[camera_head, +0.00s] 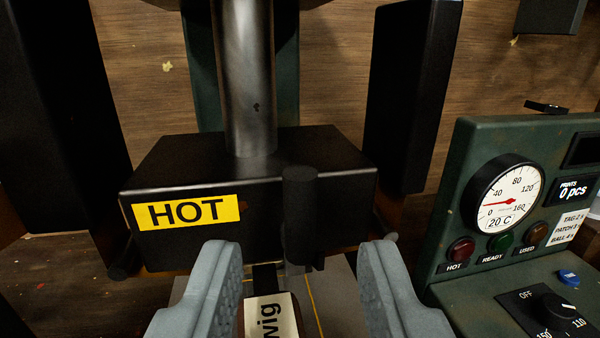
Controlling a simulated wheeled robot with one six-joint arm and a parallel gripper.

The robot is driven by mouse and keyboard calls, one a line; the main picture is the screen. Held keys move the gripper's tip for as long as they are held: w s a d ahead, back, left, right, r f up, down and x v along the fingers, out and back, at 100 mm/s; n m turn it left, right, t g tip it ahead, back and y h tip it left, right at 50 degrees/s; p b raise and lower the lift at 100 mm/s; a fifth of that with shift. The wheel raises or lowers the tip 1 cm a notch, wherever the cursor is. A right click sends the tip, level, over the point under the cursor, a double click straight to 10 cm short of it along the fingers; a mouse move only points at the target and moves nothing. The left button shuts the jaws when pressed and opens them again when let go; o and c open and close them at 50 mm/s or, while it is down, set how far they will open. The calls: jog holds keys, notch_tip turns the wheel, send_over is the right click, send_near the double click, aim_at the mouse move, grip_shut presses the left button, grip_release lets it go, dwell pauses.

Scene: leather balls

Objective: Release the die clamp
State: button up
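A black block (160,180) with a yellow HOT label hangs under a grey metal column. An upright black cylindrical handle (301,215) is at its front, right of the label; it may be the die clamp, but I cannot tell for certain. My gripper (303,265) is open, its two grey fingers low in the picture, left and right of the handle's line. Nothing is seen held between them. A pale tag reading "wig" (269,318) shows low between the fingers, partly cut off by the picture's bottom edge. The handle's lower end is near small metal parts.
A green control box (455,215) stands at right with a gauge (503,203) at about 20 C, several lamps, a black dial (555,307) and a blue button (569,277). Dark upright panels (410,95) flank the column. A wooden surface is behind.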

aim_at(301, 216)
jog(key=shift+w, duration=1.7)
jog(key=shift+c, duration=0.4)
grip_shut()
